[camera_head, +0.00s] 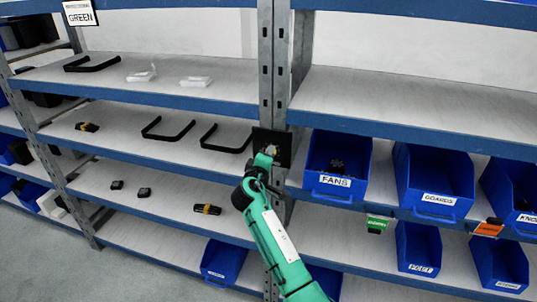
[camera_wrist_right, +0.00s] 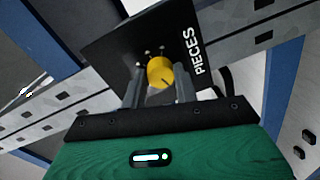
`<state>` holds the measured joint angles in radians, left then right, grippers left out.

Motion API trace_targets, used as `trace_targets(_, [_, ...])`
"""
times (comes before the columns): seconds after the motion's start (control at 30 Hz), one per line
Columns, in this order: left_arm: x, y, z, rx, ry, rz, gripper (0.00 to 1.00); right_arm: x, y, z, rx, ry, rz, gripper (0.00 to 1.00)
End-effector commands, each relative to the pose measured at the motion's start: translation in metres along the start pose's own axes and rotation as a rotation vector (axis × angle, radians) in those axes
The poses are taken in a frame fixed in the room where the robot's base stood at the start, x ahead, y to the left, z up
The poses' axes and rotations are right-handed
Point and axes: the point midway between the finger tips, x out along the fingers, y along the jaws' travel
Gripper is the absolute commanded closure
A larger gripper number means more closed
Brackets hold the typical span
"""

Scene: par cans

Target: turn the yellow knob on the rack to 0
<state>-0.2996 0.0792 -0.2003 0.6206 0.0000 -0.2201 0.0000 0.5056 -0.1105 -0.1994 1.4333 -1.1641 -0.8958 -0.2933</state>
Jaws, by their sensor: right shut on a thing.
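The yellow knob (camera_wrist_right: 161,72) sits on a black plate (camera_wrist_right: 115,45) lettered "PIECES" in the right wrist view. A dark mark shows on the knob's face, and small pale dots stand around it; I cannot read any numbers. My right gripper (camera_wrist_right: 158,88) has its two grey fingers on either side of the knob, shut on it. In the head view the black plate (camera_head: 284,143) is on the rack's upright post, and my right gripper (camera_head: 268,156) covers most of the knob. My left gripper is not in view.
The metal post (camera_head: 272,60) rises behind the plate. Blue bins, including a "FANS" bin (camera_head: 335,195) and a "BOARDS" bin (camera_head: 438,212), stand just right of it. Black handles (camera_head: 226,138) lie on the shelf to the left. The upper right shelf (camera_head: 410,105) is bare.

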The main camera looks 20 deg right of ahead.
Motion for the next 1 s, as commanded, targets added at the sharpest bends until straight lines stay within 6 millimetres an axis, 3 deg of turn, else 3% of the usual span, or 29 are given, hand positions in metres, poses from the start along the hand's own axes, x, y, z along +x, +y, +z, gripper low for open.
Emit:
trace_targets(0.4, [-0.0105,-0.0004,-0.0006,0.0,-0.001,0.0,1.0,0.0003,0.0007,-0.0003,-0.179,-0.011,-0.001,0.93])
trace_targets(0.93, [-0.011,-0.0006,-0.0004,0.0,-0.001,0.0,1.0,0.0002,0.0001,-0.0003,-0.202,-0.012,-0.001,0.93])
trace_targets(0.97, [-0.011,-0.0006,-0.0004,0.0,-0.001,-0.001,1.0,0.0002,0.0001,-0.0004,-0.202,-0.012,-0.001,0.66])
trace_targets(1.0, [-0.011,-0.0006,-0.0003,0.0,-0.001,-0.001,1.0,0.0002,0.0001,-0.0004,-0.202,-0.012,-0.001,0.58])
